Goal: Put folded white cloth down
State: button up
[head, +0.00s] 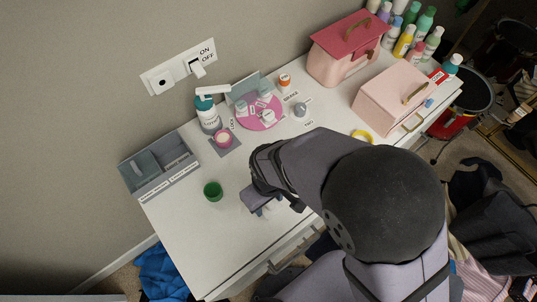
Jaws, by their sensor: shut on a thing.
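My gripper (270,192) is over the front middle of the white dresser top (185,235), with its wrist and my arm coming in from the right. It is shut on a folded cloth (257,197), which looks pale grey-lavender in the shade. My arm hides much of the cloth and the fingertips. I cannot tell whether the cloth touches the dresser top.
A grey tray (158,165), a pump bottle (207,113), a pink candle (223,139) and a round pink tray (246,121) stand behind. Pink boxes (388,95) are at right. The front left top is clear.

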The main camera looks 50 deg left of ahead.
jog(key=shift+f, duration=0.55)
jog(key=shift+f, duration=0.1)
jog(key=o, duration=1.1)
notch_tip(320, 180, up, 12)
jog(key=b, duration=0.2)
